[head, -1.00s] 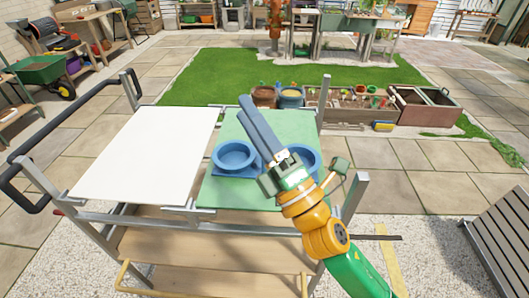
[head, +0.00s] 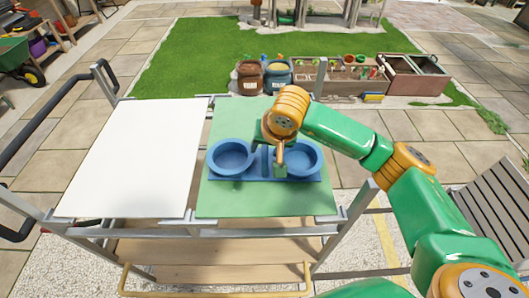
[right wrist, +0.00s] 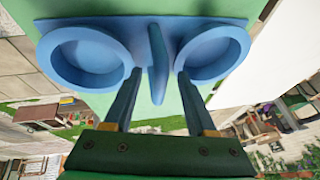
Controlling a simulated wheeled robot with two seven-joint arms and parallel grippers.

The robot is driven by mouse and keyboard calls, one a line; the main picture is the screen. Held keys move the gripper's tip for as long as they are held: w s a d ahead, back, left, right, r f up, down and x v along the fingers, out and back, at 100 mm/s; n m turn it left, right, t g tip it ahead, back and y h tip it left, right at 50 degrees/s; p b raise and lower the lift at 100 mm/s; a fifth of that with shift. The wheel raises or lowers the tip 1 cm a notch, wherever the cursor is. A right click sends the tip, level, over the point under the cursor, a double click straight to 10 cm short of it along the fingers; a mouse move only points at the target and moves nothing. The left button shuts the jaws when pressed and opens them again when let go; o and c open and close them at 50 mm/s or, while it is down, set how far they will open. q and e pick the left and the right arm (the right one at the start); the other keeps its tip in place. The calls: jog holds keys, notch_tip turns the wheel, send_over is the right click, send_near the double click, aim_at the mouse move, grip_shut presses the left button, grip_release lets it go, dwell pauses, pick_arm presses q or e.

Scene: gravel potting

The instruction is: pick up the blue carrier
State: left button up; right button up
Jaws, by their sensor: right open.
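The blue carrier (head: 240,177) lies on the green mat (head: 222,205) on the cart top. It has two round cups on a flat base, with an upright handle between them. The carrier also shows in the right wrist view (right wrist: 83,57). My right gripper (right wrist: 155,75) is open, its two fingers on either side of the upright handle, with gaps visible; I cannot tell if they touch it. In the head view my right gripper (head: 272,160) comes down over the carrier's middle and hides part of the handle. My left gripper is not in view.
A white board (head: 135,155) covers the cart's left half. Metal posts rise at the cart's corners. Brown and blue pots (head: 277,77) and wooden planter boxes (head: 345,80) stand beyond the cart. A slatted bench (head: 495,165) is at the right.

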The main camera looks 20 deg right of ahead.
jog(key=shift+x, duration=0.75)
jog(key=shift+r, duration=0.15)
grip_shut()
dwell(0.6)
